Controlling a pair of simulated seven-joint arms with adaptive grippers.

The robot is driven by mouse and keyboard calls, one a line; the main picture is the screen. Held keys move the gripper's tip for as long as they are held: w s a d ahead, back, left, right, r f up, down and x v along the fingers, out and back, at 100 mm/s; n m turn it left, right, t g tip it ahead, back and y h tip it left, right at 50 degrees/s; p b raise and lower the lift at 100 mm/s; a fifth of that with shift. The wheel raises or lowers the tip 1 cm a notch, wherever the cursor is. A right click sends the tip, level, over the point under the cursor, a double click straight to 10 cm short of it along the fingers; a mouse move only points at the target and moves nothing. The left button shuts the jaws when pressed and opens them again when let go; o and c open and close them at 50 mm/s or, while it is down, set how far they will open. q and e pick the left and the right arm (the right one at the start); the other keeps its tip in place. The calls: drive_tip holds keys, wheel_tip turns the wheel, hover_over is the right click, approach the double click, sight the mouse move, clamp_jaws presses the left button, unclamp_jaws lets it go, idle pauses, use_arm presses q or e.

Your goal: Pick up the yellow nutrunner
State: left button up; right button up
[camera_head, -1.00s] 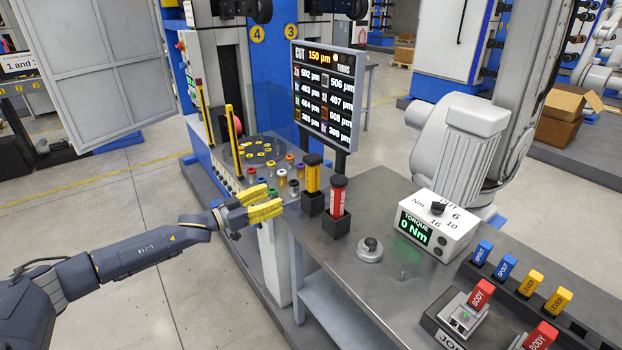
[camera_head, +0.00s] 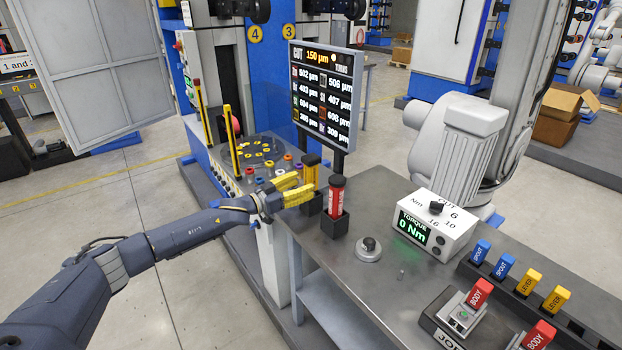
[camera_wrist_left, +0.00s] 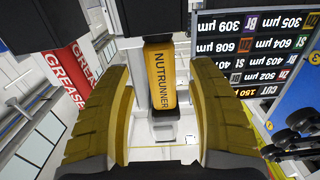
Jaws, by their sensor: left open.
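The yellow nutrunner (camera_head: 311,174) stands upright in a dark holder at the left end of the grey bench, with a black cap on top. In the left wrist view the nutrunner (camera_wrist_left: 159,77), lettered NUTRUNNER, shows between the two yellow fingers. My left gripper (camera_head: 297,188) is open, with its fingertips at the nutrunner's near left side; it also shows in the left wrist view (camera_wrist_left: 160,95). Gaps show between the fingers and the nutrunner there. In the head view the fingers hide part of the nutrunner's body. My right gripper is not in view.
A red grease tool (camera_head: 335,196) stands in its own holder just right of the nutrunner. A display board (camera_head: 325,92) rises behind. A round knob (camera_head: 368,249) and a torque box (camera_head: 437,225) sit farther right on the bench. Small coloured parts lie left of the nutrunner.

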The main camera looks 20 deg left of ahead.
sight(306, 182)
use_arm(q)
drive_tip(key=shift+x, duration=2)
drive_tip(key=shift+o, duration=0.2)
drive_tip(key=shift+r, duration=0.1)
drive_tip(key=c, duration=1.3)
drive_tip(key=shift+r, duration=0.1)
clamp_jaws()
